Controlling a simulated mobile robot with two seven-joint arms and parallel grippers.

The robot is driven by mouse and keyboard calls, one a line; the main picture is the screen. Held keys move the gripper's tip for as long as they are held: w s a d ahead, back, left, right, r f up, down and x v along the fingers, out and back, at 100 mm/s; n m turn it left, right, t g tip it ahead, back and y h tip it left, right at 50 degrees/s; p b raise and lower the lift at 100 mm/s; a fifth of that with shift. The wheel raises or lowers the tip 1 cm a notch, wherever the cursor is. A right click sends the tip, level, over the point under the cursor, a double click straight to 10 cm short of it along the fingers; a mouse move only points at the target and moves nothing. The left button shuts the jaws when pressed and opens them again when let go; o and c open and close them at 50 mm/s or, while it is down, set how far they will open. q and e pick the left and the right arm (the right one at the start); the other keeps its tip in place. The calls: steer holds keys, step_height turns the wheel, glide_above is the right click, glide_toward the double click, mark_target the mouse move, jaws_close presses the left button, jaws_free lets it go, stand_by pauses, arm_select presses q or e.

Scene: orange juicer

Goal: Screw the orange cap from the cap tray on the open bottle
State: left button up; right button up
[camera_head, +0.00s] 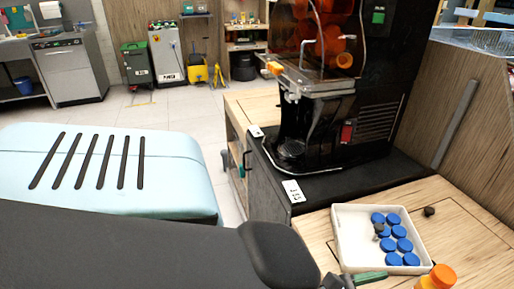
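The white cap tray (345,236) sits on the wooden counter at the lower right. It holds several blue caps (391,219) and a small dark grey piece I cannot identify. I see no orange cap in the tray. An orange object (441,276) is cut off by the bottom edge, right of the tray's near corner; I cannot tell if it is a cap or part of a bottle. My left gripper (345,281) is partly in view at the bottom edge, by the tray's near left corner. Its fingers are mostly cut off. My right gripper is out of view.
The black juicer (335,125) with oranges on top stands behind the tray on a dark base. A small dark object (429,211) lies right of the tray. A wooden panel (480,120) bounds the right side. A green bar (372,277) lies at the tray's near edge.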

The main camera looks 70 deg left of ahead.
arm_select(q)
steer(key=s+d+f+m+g+h, duration=0.35)
steer(key=s+f+m, duration=1)
steer(key=m, duration=0.85)
steer(key=s+a+f+m+g+y, duration=0.2)
steer(key=s+f+m+g, duration=0.2)
steer(key=s, duration=0.5)
steer(key=s+a+f+m+g+y, duration=0.3)
steer(key=s+f+m, duration=0.5)
steer(key=s+m, duration=0.1)
steer(key=shift+s+a+f+g, duration=0.2)
steer(key=shift+a+f+g, duration=0.05)
steer(key=shift+f+g, duration=0.1)
